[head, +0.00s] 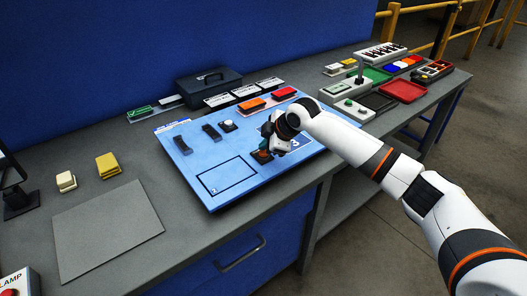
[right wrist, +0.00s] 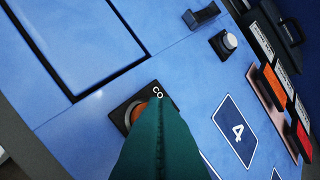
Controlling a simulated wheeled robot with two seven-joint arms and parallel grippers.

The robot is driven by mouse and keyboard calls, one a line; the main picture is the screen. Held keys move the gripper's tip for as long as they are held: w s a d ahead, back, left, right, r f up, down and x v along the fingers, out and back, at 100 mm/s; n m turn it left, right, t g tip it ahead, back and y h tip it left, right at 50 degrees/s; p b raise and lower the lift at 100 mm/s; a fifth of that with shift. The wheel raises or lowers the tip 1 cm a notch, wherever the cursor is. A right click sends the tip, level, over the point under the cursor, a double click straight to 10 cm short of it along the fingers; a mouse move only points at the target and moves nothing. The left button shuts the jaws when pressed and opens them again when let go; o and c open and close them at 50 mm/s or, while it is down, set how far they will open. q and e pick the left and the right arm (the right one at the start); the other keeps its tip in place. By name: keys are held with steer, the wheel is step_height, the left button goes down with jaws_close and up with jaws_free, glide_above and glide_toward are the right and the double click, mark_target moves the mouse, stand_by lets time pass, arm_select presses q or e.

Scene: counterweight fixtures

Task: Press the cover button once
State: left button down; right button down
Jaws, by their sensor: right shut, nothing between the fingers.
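The cover button (right wrist: 137,112) is a round orange-brown button on a black square base, with a label starting "CO" partly hidden. In the head view it sits on the blue board (head: 194,166), and its black base (head: 262,156) shows just below my right gripper (head: 268,144). My right gripper is shut and empty, pointing down at the button. In the right wrist view its teal fingers (right wrist: 158,112) cover part of the button, so I cannot tell whether they touch it. My left gripper is not in view.
A white round knob (head: 227,126) and dark handles (head: 211,131) stand on the board's far part. Orange and red blocks (head: 284,93) lie behind. A dark case (head: 208,86) is at the back. A grey mat (head: 108,235) lies bare at the left.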

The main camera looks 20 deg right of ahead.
mark_target(265, 154)
steer(key=shift+f, duration=0.55)
stand_by(0.6)
steer(key=shift+r+p, duration=0.95)
steer(key=shift+p, duration=0.1)
step_height(265, 154, up, 5)
steer(key=p, duration=0.5)
steer(key=shift+r, duration=0.1)
stand_by(0.5)
